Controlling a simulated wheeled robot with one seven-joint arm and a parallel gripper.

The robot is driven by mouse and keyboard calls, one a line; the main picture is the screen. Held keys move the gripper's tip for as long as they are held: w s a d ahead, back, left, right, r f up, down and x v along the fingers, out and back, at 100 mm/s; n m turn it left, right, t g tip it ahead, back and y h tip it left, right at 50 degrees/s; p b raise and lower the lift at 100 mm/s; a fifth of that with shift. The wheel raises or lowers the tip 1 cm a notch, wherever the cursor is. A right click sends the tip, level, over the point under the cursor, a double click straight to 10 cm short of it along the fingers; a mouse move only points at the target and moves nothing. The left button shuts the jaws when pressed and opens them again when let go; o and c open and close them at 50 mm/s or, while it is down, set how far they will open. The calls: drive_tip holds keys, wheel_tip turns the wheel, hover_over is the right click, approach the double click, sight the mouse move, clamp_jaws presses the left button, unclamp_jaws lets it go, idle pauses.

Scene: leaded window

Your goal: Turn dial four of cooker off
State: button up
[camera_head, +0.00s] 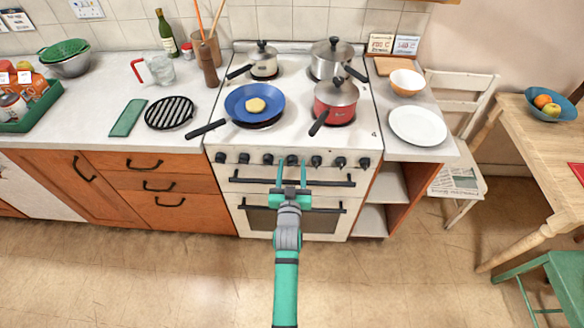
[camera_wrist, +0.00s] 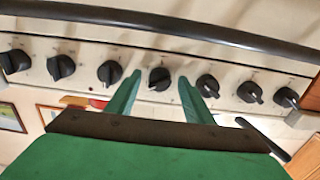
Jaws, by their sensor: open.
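The white cooker (camera_head: 215,138) has a row of black dials along its front panel. Its middle dial, fourth from either end, shows in the head view (camera_head: 292,160) and in the wrist view (camera_wrist: 159,79). My gripper (camera_head: 292,162) is open and empty in front of the panel. In the wrist view its green fingertips (camera_wrist: 160,76) appear on either side of this dial, apart from it. I cannot tell how far the tips reach around it. Its light pointer mark is small, so its setting is unclear.
Neighbouring dials (camera_wrist: 110,73) (camera_wrist: 208,86) sit close on both sides. An oven handle (camera_head: 330,182) crosses below the dials. A blue pan (camera_head: 270,95) with food and a red lidded pot (camera_head: 336,95) stand on the hob, handles toward the front. The floor before the cooker is clear.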

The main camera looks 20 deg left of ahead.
drive_tip(key=c, duration=1)
drive_tip(key=shift+c, duration=0.2)
drive_tip(key=shift+n, duration=0.3)
drive_tip(key=n, duration=1.1)
drive_tip(key=shift+n, duration=0.3)
drive_tip(key=o, duration=1)
